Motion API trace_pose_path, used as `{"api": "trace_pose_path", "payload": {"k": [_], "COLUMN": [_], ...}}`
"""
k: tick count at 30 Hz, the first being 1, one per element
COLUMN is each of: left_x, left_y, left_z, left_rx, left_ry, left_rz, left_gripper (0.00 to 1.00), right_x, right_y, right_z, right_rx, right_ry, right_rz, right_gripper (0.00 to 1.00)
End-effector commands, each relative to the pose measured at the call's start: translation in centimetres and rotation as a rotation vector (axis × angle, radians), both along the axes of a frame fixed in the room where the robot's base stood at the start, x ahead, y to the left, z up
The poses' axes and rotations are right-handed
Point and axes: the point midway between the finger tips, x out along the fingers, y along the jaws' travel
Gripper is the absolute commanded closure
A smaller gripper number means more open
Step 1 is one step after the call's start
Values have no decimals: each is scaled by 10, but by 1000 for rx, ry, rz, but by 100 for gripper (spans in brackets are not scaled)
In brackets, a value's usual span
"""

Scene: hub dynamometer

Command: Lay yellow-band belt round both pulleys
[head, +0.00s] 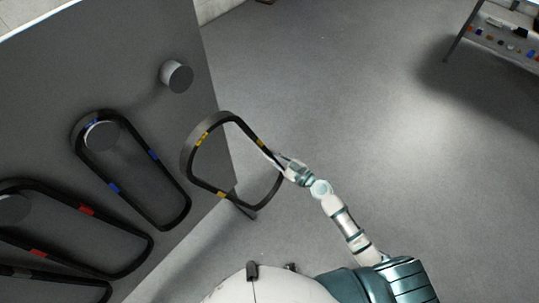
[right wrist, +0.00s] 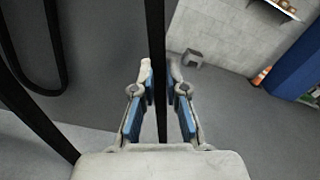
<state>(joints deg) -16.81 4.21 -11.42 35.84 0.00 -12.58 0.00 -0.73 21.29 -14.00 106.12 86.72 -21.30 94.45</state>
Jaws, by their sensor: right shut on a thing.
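The yellow-band belt (head: 186,158) is a black loop with several yellow bands, held in the air in front of the grey panel's right edge in the head view. My right gripper (head: 279,168) is shut on its right side. In the right wrist view, a dark belt strand (right wrist: 155,45) runs between the blue-padded fingers of the right gripper (right wrist: 160,85). A bare grey cylinder (head: 177,76), perhaps a peg or pulley, sticks out of the panel above the belt, apart from it. I cannot make out a pair of pulleys for certain. My left gripper is not in view.
On the grey panel (head: 100,50) hang a blue-band belt (head: 182,208) on a round peg (head: 101,135), a red-band belt (head: 110,273) and another dark belt (head: 60,279). A shelf with small items (head: 505,40) stands far right. The floor between is clear.

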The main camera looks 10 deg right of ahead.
Motion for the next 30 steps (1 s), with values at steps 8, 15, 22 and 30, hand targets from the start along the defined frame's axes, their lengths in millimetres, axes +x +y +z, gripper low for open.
{"api": "trace_pose_path", "payload": {"k": [8, 15, 22, 30], "left_x": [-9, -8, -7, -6], "left_y": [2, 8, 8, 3], "left_z": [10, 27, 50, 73], "left_rx": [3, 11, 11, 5], "left_ry": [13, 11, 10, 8], "left_rz": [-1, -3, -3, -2], "left_gripper": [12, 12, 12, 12], "right_x": [-18, -35, -51, -66], "right_y": [-8, -9, 0, 10], "right_z": [32, 61, 85, 108], "right_rx": [-176, -340, -521, -697], "right_ry": [-138, -272, -413, -553], "right_rz": [2, 3, 5, 6], "right_gripper": [100, 100, 100, 100]}}
